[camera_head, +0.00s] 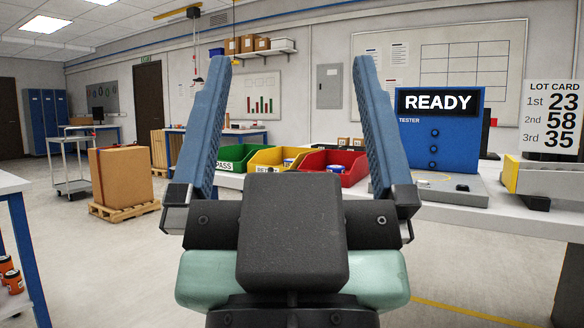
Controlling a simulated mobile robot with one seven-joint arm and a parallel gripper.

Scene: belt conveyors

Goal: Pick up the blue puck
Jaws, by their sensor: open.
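My gripper (292,62) fills the middle of the view, its two blue fingers pointing up and spread wide apart. Nothing is between the fingertips. No blue puck can be made out for certain. Small items, partly blue, show inside the yellow bin (266,168) and the red bin (322,177), too small and too covered to identify. The bins stand on a bench beyond my gripper, seen between and beside the fingers.
A blue tester (465,140) reading READY stands on the white bench (485,207) at right, beside a lot card (553,115) listing 23, 58 and 35. A carton (122,178) on a pallet and a trolley (70,160) are at left. Orange containers (12,280) sit at lower left.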

